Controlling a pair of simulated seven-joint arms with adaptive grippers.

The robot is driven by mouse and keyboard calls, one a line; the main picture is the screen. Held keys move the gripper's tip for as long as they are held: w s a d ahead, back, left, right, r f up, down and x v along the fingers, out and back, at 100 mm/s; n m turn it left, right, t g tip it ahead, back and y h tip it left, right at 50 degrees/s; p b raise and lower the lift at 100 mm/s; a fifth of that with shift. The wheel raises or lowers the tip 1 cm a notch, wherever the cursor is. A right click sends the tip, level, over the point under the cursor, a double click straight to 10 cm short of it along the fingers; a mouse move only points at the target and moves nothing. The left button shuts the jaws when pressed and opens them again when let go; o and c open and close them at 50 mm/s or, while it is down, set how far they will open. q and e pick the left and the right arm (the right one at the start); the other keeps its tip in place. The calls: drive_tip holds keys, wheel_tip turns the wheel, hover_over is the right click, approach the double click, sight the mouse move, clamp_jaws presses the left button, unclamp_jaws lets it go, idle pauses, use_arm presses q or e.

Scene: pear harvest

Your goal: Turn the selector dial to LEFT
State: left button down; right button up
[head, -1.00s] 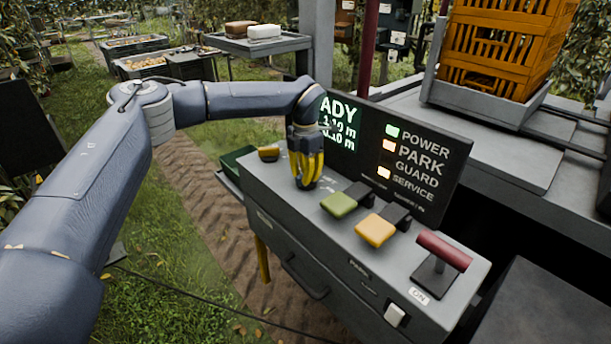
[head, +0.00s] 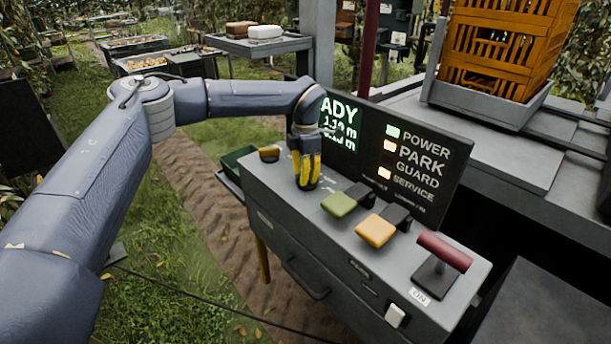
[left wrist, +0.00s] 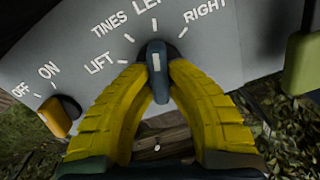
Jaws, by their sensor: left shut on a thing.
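The selector dial (left wrist: 158,52) is a dark knob with a white pointer mark, on the grey console top. In the left wrist view its labels read LIFT, TINES, a partly cut-off word starting "LE", and RIGHT. The white mark points nearly straight up, about at the tick under "LE". My left gripper (head: 306,187) points down at the console, its yellow fingers closed on both sides of the dial's handle. In the head view the gripper hides most of the dial. My right gripper is not in view.
An amber OFF/ON knob (left wrist: 62,116) is beside the dial. Green (head: 339,204) and yellow (head: 376,231) paddles and a red-handled lever (head: 444,252) stand to the right. Behind is a display panel (head: 414,140) with POWER, PARK, GUARD and SERVICE lamps.

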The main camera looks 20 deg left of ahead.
use_arm(q)
drive_tip(key=c, duration=1.3)
unclamp_jaws()
wheel_tip(320, 180, up, 12)
